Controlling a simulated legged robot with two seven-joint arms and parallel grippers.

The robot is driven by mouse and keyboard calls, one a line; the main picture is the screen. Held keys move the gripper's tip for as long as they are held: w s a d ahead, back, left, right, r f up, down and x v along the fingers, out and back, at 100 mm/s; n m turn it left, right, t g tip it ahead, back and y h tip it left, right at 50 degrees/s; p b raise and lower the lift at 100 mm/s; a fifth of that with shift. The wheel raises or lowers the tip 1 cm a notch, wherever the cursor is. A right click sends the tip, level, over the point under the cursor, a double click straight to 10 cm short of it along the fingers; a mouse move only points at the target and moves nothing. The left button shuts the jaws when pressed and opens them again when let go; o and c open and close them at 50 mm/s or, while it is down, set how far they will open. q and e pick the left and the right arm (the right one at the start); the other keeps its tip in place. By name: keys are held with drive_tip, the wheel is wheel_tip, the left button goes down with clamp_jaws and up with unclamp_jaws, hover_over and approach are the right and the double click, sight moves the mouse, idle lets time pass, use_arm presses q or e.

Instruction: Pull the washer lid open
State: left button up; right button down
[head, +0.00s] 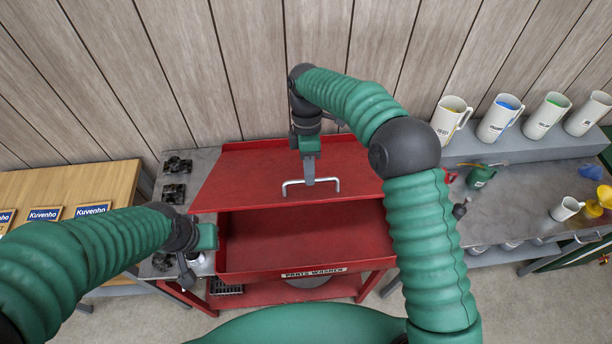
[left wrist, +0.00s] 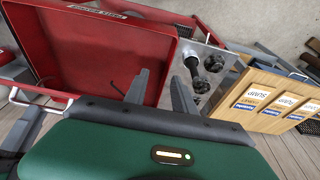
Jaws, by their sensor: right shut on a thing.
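The red parts washer (head: 312,272) stands in the middle of the head view, with its label on the front rim. Its red lid (head: 250,178) is raised at the back, and the basin interior shows below the lid's front edge. My right gripper (head: 310,181) is shut on the light metal lid handle (head: 331,181). My left gripper (head: 188,277) is beside the washer's left side. In the left wrist view my left gripper (left wrist: 160,88) has its fingers apart and nothing between them. The red washer (left wrist: 75,40) shows there too.
A grey bench with dark metal parts (head: 174,193) is left of the washer, then a wooden table (head: 110,178) with labelled boxes. At right, several white jugs (head: 452,118) stand on a grey shelf above a bench with an oil can (head: 480,177). A plank wall closes the back.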

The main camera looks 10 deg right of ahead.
use_arm(q)
drive_tip(key=shift+f, duration=0.1)
drive_tip(key=c, duration=0.5)
drive_tip(key=a+f+n+g, duration=0.1)
drive_tip(key=a+f, duration=0.1)
drive_tip(key=f, duration=0.1)
drive_tip(key=w+a+f+n+g+h, duration=0.1)
drive_tip(key=a+f+g, duration=0.1)
drive_tip(key=a+f+n+g, duration=0.1)
drive_tip(key=a+f+g, duration=0.1)
drive_tip(key=a+f, duration=0.1)
drive_tip(key=shift+w+f+h, duration=0.35)
drive_tip(key=shift+h, duration=0.05)
clamp_jaws()
wheel_tip(320, 180, down, 5)
drive_tip(key=s+n+g+h, duration=0.1)
drive_tip(key=n+g+h, duration=0.1)
drive_tip(key=n+h, duration=0.15)
drive_tip(key=w+d+n+h, duration=0.1)
drive_tip(key=d+n+h, duration=0.4)
drive_tip(key=n+h, duration=0.3)
drive_tip(key=w+a+r+n+t+h, duration=0.1)
drive_tip(key=w+r+n+t+h, duration=0.5)
drive_tip(key=n, duration=0.6)
drive_tip(key=w+d+r+t, duration=0.1)
drive_tip(key=d, duration=0.8)
drive_tip(key=shift+w+d+r+h, duration=0.15)
drive_tip(key=shift+w+d+h, duration=0.15)
drive_tip(key=shift+h, duration=0.15)
